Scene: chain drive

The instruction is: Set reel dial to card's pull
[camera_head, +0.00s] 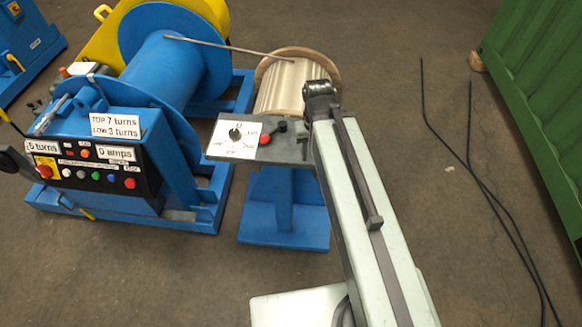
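The reel dial (235,134) is a small black knob on a white printed face, on a grey plate in front of the golden reel (288,88). Its marks are too small to read surely, and I cannot tell where it points. A white card (115,125) on the blue machine reads "TOP 7 turns, LOW 3 turns". Smaller labels read "5 turns" (42,147) and "0 amps" (117,154). No pull figure is legible. My arm rises from the bottom to beside the reel, right of the dial. My gripper does not show.
A lever with red and black knobs (274,132) sits right of the dial, close to my arm. The blue winch (165,75) stands left, its line (230,47) running to the reel. Black cables (480,180) lie on the floor at right, near a green container (540,90).

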